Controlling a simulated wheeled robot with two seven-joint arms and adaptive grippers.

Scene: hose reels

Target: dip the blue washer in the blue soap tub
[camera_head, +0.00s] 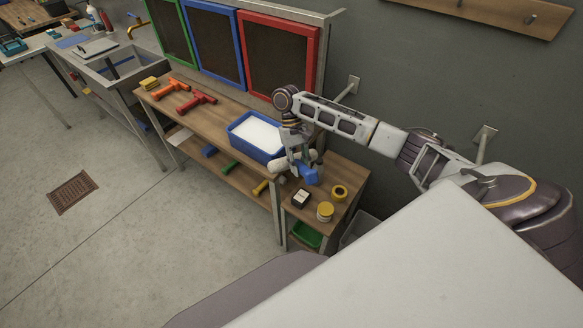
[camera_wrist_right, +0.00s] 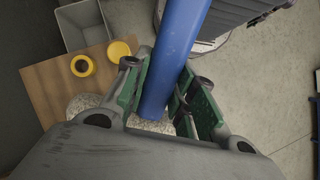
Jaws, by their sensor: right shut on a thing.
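The blue washer has a blue handle (camera_head: 309,176) and a pale fluffy sleeve (camera_head: 279,167). My right gripper (camera_head: 303,160) is shut on the blue handle, above the small wooden table and beside the tub. In the right wrist view the handle (camera_wrist_right: 178,45) runs between the green-padded fingers (camera_wrist_right: 165,92), and part of the pale sleeve shows below and beside them. The blue soap tub (camera_head: 238,143) stands on the wooden bench, just left of and behind the gripper, full of white foam. The washer is outside the tub. My left gripper is not in view.
Orange (camera_head: 171,89) and red (camera_head: 197,99) tools lie on the bench's left part. Green, blue and red framed screens stand behind.

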